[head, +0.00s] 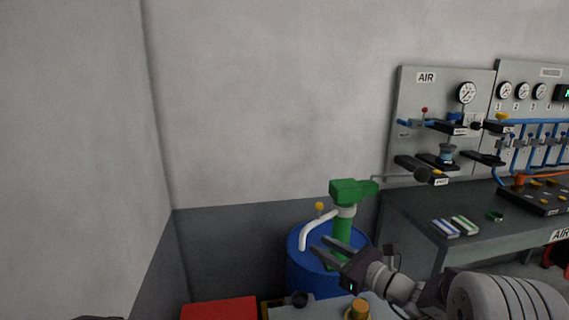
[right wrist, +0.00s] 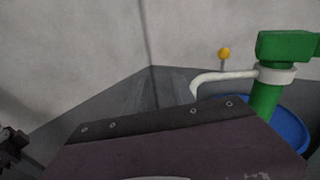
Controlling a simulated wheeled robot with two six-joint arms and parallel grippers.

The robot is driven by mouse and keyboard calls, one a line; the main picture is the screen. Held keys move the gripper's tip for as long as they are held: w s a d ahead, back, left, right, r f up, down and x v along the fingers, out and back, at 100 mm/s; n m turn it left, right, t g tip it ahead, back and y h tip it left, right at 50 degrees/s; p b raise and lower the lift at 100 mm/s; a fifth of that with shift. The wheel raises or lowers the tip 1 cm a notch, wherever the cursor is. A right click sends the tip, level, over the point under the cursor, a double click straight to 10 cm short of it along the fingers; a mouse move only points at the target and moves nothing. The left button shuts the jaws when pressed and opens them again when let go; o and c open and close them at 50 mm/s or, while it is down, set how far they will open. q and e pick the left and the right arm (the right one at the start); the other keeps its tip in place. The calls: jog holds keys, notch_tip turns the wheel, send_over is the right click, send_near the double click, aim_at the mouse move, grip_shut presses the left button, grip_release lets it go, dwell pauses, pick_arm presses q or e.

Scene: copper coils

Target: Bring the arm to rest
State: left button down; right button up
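My right gripper (head: 328,250) reaches in from the lower right in the head view. Its two fingers are apart with nothing between them, in front of the blue drum (head: 300,272) and beside the green pump (head: 343,228). In the right wrist view a large dark plate (right wrist: 170,145) fills the lower middle, with the green pump (right wrist: 285,50) behind it at the right. A dark piece at the left edge of that view may be part of my left arm; the left gripper's fingers cannot be made out.
A red surface (head: 220,309) and a pale top with a brass-coloured part (head: 359,309) lie at the bottom. Bare wall fills the left.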

jog(key=s+a+f+n+g+h, duration=0.1)
jog(key=s+a+f+n+g, duration=0.25)
jog(key=s, duration=0.35)
jog(key=s+a+f+n+g+h, duration=0.1)
jog(key=s+a+f+n+g, duration=0.1)
jog(key=s+f+n+g, duration=0.4)
jog(key=s+a+f+n+g+h, duration=0.1)
jog(key=s+a+f+n+g, duration=0.2)
jog(key=s, duration=0.5)
jog(key=s+d+f+n+h, duration=0.35)
jog(key=d+f+n, duration=0.2)
jog(key=d, duration=0.25)
jog(key=s+d+f+n+h, duration=0.2)
jog(key=d+f+n+h, duration=0.25)
jog(key=d+n, duration=0.3)
notch_tip(320, 180, up, 14)
jog(key=w+h+p, duration=0.1)
jog(key=p, duration=1.2)
jog(key=shift+d+f+t, duration=0.15)
jog(key=shift+d+t, duration=0.2)
